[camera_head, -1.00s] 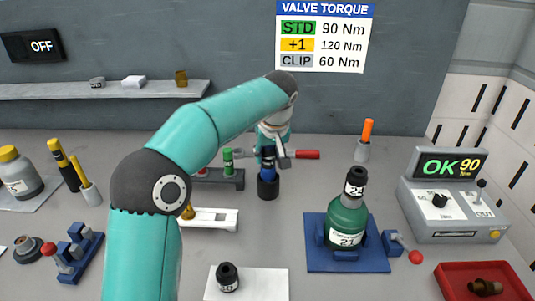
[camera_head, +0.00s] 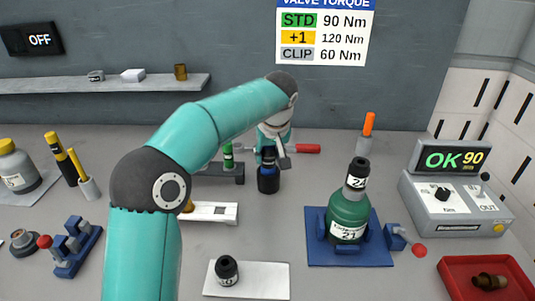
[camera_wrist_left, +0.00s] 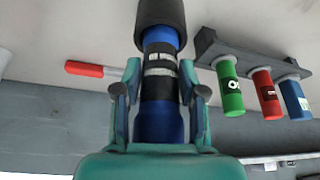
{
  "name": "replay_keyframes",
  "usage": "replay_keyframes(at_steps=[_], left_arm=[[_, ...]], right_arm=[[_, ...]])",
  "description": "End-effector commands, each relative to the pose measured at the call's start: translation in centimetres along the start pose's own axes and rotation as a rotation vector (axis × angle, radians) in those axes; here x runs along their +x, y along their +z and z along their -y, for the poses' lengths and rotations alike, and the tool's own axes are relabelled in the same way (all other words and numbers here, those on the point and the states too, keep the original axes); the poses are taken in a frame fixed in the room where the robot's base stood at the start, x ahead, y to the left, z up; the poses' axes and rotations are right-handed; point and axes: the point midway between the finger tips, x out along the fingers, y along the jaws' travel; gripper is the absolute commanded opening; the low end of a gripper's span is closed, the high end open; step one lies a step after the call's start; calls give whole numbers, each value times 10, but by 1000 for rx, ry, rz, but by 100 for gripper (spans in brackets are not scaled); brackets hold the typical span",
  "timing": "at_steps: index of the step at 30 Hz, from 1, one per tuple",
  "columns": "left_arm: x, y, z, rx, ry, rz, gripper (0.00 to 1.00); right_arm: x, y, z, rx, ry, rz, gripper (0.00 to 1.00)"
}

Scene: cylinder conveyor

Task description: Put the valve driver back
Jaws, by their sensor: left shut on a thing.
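My left gripper (camera_wrist_left: 168,100) is shut on the blue driver (camera_wrist_left: 158,118), which has black and silver bands round its middle. In the head view, the left gripper (camera_head: 272,157) hangs over the back middle of the table with the driver (camera_head: 268,171) upright below it. The driver's far end meets a dark round cup (camera_wrist_left: 160,20); in the head view the dark cup (camera_head: 268,185) is at table level. I cannot tell how deep the driver sits in it. My right gripper is not in view.
A rack (camera_wrist_left: 250,55) with green, red and blue handles stands close by. A red-handled tool (camera_head: 306,148) lies behind. A green bottle (camera_head: 349,212) stands on a blue fixture at right, near a tester (camera_head: 455,208) reading OK 90. A white plate (camera_head: 260,280) lies in front.

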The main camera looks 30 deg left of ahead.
Motion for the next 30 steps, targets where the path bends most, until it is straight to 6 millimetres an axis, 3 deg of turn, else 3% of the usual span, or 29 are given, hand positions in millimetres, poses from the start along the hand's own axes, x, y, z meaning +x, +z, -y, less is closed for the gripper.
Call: replay_keyframes(at_steps=[9,10,15,24,30], left_arm=[[6,2,0,-1,3,-4,0],[6,2,0,-1,3,-4,42],[5,2,0,-1,2,-3,70],[8,4,-1,1,-1,3,70],[-2,-1,0,1,0,1,70]], right_arm=[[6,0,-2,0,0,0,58],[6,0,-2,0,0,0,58],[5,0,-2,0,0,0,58],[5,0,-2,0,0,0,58],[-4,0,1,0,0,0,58]])
